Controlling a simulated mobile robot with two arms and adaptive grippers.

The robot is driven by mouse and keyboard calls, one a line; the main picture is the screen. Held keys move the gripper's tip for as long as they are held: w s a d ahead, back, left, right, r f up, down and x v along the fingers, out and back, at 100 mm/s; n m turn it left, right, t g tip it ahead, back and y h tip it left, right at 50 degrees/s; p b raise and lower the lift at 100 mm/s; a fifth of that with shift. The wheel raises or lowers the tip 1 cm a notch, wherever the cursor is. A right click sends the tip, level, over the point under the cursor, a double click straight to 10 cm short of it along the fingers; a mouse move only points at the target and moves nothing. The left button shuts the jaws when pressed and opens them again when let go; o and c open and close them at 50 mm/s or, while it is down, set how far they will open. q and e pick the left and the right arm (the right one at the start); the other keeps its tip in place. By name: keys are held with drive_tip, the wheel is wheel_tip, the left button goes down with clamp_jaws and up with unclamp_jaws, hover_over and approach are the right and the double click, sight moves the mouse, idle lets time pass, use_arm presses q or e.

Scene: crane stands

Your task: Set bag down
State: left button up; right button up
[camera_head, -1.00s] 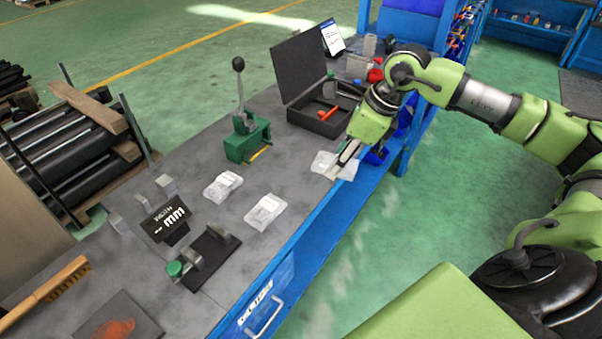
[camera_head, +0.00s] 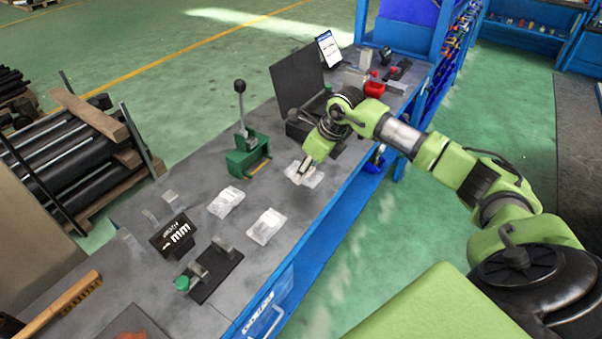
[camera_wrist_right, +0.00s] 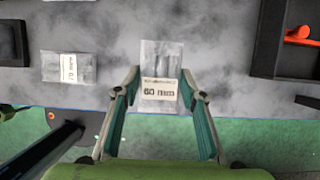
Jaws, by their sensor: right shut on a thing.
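My right gripper (camera_head: 302,171) reaches over the bench from the right and is shut on a clear bag (camera_head: 313,180). In the right wrist view the same bag (camera_wrist_right: 161,60) has a white label reading "60 mm" and sits between the fingertips (camera_wrist_right: 160,95). It is over the grey bench top near the front edge; I cannot tell whether its underside touches. Two more clear bags lie on the bench, one at the middle (camera_head: 226,202) and one nearer the front edge (camera_head: 266,227). My left gripper is not in view.
A green lever press (camera_head: 248,158) stands left of the held bag. An open black case (camera_head: 300,131) is behind it. Bare bench shows around the bags.

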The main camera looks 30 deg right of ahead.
sight(301, 188)
drive_tip(key=shift+w+a+f, duration=0.2)
drive_tip(key=shift+w+f, duration=0.65)
drive_tip(key=shift+f, duration=0.05)
wheel_tip(301, 188, down, 3)
drive_tip(key=shift+p, duration=1.25)
drive_tip(key=shift+w+f, duration=0.1)
drive_tip(key=shift+f, duration=0.1)
drive_tip(key=shift+f, duration=0.1)
drive_tip(key=o, duration=1.3)
drive_tip(key=shift+c, duration=0.2)
